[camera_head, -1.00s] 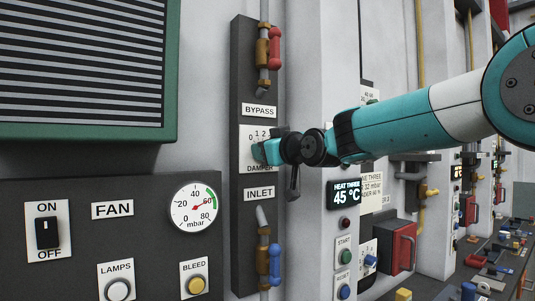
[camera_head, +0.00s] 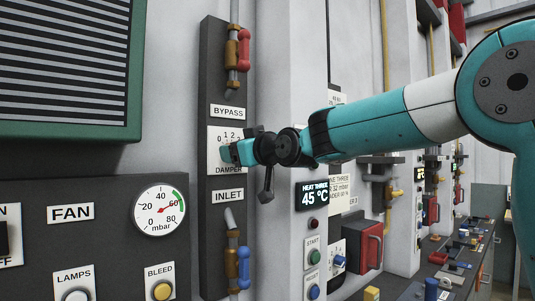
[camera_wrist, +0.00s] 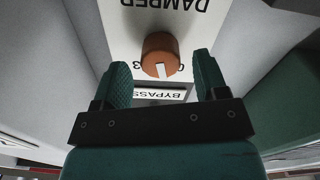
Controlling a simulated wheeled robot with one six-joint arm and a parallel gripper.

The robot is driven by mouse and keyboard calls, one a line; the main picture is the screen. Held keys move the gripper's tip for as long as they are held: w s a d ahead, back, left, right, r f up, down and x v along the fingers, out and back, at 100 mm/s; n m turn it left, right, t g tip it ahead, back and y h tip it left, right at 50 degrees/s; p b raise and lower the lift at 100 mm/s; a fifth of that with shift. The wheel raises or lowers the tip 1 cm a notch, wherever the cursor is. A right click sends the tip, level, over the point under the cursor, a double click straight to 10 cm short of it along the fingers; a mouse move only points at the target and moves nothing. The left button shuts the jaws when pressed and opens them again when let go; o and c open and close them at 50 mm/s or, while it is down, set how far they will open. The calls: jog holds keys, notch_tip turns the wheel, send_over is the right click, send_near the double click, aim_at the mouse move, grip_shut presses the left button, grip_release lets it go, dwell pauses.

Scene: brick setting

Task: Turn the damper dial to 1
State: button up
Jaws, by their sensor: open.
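The white damper plate (camera_head: 215,163) is on the dark vertical panel, with "DAMPER" at its bottom and numbers along its top. My gripper (camera_head: 232,153) is in front of it and hides the dial in the head view. In the wrist view, which is upside down, the orange damper dial (camera_wrist: 158,49) sits between the open fingers of my gripper (camera_wrist: 162,72). A gap shows on each side of the dial. Its white pointer mark (camera_wrist: 161,71) faces the picture's bottom, tilted slightly right. A 3 shows at left and a 0 at right. The numbers between are hidden.
A red-handled bypass valve (camera_head: 243,50) is above the plate and a blue-handled inlet valve (camera_head: 244,267) below. A pressure gauge (camera_head: 160,211) is to the left. A red box (camera_head: 369,245) stands out from the wall at right.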

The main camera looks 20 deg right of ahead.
jog(key=b+v, duration=0.6)
jog(key=v, duration=0.9)
jog(key=shift+s, duration=0.25)
jog(key=s+a+f+g, duration=0.2)
jog(key=a+f+g, duration=0.1)
jog(key=f, duration=0.4)
jog(key=s+a+f+g, duration=0.2)
jog(key=s+f+g, duration=0.1)
jog(key=f, duration=0.4)
jog(key=s+a+f+g, duration=0.2)
jog(key=a+f+g, duration=0.1)
jog(key=f, duration=0.4)
jog(key=s+a+f+g+h, duration=0.1)
jog(key=s+f+g, duration=0.7)
jog(key=s+f, duration=0.6)
jog(key=shift+s+a+f, duration=0.15)
jog(key=shift+s+f, duration=0.25)
jog(key=shift+s, duration=0.7)
jog(key=shift+c, duration=0.5)
